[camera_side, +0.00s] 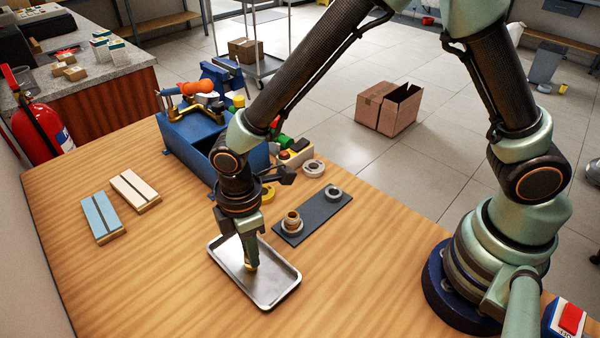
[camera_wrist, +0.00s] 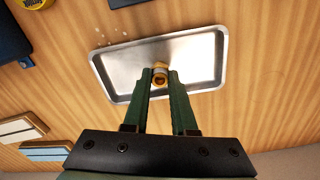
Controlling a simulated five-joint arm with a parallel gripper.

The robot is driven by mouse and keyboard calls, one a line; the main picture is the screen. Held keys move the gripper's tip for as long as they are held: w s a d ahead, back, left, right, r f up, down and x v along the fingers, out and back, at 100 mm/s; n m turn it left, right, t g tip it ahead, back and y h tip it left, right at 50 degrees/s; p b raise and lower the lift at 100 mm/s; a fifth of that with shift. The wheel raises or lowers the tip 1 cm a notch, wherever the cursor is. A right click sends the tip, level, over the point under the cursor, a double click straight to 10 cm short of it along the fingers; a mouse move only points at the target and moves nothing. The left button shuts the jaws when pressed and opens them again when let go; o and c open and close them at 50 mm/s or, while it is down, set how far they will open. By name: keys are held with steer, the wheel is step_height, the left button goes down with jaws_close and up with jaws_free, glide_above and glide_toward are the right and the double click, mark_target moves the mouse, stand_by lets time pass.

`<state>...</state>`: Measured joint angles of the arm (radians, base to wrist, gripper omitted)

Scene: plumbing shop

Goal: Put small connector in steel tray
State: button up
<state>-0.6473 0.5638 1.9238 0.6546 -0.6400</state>
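The steel tray (camera_side: 277,291) lies on the wooden bench, and it fills the upper middle of the wrist view (camera_wrist: 205,65). My gripper (camera_side: 250,262) points down over the tray. In the wrist view, its two green fingers (camera_wrist: 160,78) close on the sides of a small brass-coloured connector (camera_wrist: 160,72). The connector is at the fingertips, inside the tray's outline. I cannot tell whether it touches the tray floor. The fingers hide part of it.
A dark mat (camera_side: 312,213) beside the tray holds a larger brass fitting (camera_side: 292,219) and a grey ring (camera_side: 333,191). A blue toolbox (camera_side: 192,140) stands behind. Two small boards (camera_side: 101,214) (camera_side: 135,188) lie at left. The bench front left is clear.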

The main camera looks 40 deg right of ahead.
steer(key=o, duration=0.3)
steer(key=shift+o, duration=0.2)
steer(key=shift+r, duration=0.1)
step_height(320, 180, up, 11)
steer(key=s+d+r+m+t, duration=0.1)
steer(key=d+r+m+t, duration=0.1)
steer(key=d+m, duration=0.3)
steer(key=s+d+r+m+t, duration=0.1)
steer(key=d+r+m, duration=0.4)
steer(key=d, duration=0.6)
steer(key=s+d+r+m+t, duration=0.1)
steer(key=d+r+m+t, duration=0.1)
steer(key=d, duration=0.6)
steer(key=shift+s+d+r+m+t, duration=0.15)
steer(key=shift+s+r+m+t, duration=0.15)
steer(key=shift+r+m, duration=0.85)
steer(key=shift+f+m, duration=0.2)
steer(key=shift+m, duration=0.05)
